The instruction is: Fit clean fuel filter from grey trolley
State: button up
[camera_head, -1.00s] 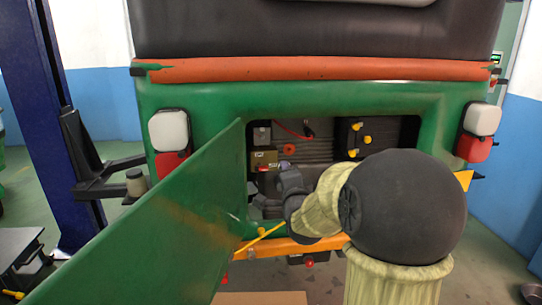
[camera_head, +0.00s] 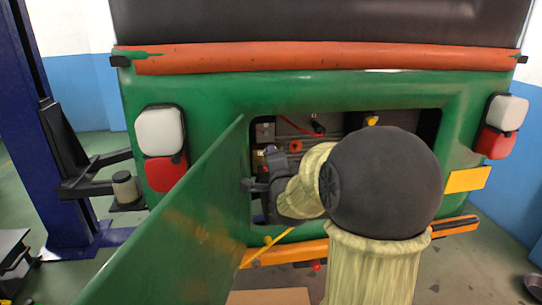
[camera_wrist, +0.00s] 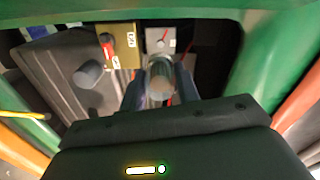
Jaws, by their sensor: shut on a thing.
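In the wrist view my gripper (camera_wrist: 164,80) is shut on a short, clear-grey cylinder, which looks like a fuel filter (camera_wrist: 160,90). I cannot tell whether it is clean or dirty. In the head view my gripper (camera_head: 262,180) is inside the left part of the open rear bay of the green rickshaw (camera_head: 225,100), beside the door edge. The held filter is hard to make out there, and my arm hides much of the bay. A dark grey trolley (camera_head: 12,250) stands at the far left, partly out of frame.
The green door panel (camera_head: 180,225) hangs open left of the bay, close to my gripper. The wrist view shows a tan box (camera_wrist: 117,45), a light grey box (camera_wrist: 160,40) and a dark stub (camera_wrist: 88,74). A blue lift post (camera_head: 45,130) stands left.

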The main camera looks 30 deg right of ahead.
jog(key=shift+s+d+r, duration=0.1)
jog(key=shift+s+d, duration=0.25)
jog(key=shift+s, duration=0.1)
jog(key=shift+p+x, duration=0.8)
jog(key=shift+x, duration=1.6)
jog(key=n, duration=0.5)
jog(key=shift+a+n+p, duration=0.15)
jog(key=shift+n+p, duration=0.15)
jog(key=shift+p, duration=0.05)
jog(key=n+p, duration=0.1)
jog(key=n, duration=0.5)
jog(key=shift+p, duration=0.3)
jog(key=shift+f+n+b, duration=0.3)
jog(key=shift+n+b, duration=0.3)
jog(key=shift+b, duration=0.2)
jog(key=shift+a+n+b, duration=0.1)
jog(key=shift+n+b, duration=0.7)
jog(key=shift+n, duration=0.4)
jog(key=shift+w+r, duration=0.15)
jog(key=shift+r, duration=0.05)
jog(key=shift+p+x, duration=0.3)
jog(key=shift+x, duration=3.05)
